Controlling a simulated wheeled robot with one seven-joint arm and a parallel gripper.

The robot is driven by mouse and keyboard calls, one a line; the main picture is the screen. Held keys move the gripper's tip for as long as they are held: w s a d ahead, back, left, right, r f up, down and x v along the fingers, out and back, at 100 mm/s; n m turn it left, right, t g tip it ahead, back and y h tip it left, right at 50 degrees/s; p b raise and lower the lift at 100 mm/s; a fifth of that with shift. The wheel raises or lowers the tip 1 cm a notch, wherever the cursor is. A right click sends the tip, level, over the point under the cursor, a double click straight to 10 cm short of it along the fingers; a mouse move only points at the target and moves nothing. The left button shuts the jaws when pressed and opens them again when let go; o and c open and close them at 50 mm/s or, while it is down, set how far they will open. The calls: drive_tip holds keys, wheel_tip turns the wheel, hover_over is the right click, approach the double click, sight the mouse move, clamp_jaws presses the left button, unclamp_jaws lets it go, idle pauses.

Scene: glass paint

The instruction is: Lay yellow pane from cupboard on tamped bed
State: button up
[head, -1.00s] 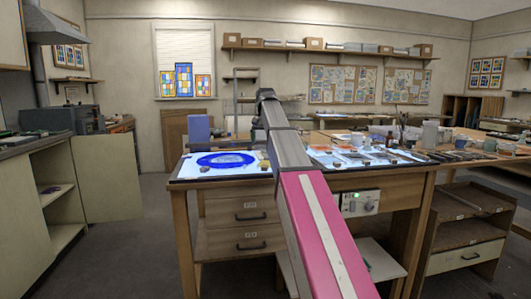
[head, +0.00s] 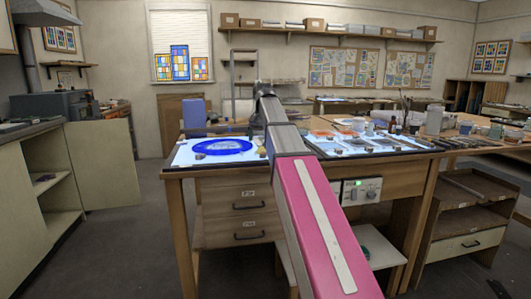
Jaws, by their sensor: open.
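An open cupboard (head: 48,158) stands at the left, its pale door (head: 104,165) swung out to the right. A small purple item (head: 44,178) lies on its shelf; I cannot tell what it is. I make out no yellow pane. A lit worktable (head: 182,163) stands ahead, with a blue oval piece (head: 221,147) on its bright left panel. I cannot tell which surface is the tamped bed. My arm reaches forward over the table, grey beyond a pink link. My gripper is not visible at its far end.
Drawers (head: 238,230) and a control box (head: 361,191) are under the table's front. Tools, cups and glass pieces crowd its right side. An open shelf unit (head: 462,223) stands at the right. The floor (head: 112,245) between cupboard and table is clear.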

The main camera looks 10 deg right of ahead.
sight(264, 150)
drive_tip(key=shift+s+f, duration=0.15)
drive_tip(key=shift+f, duration=2.9)
drive_tip(key=c, duration=0.9)
drive_tip(key=shift+r, duration=0.15)
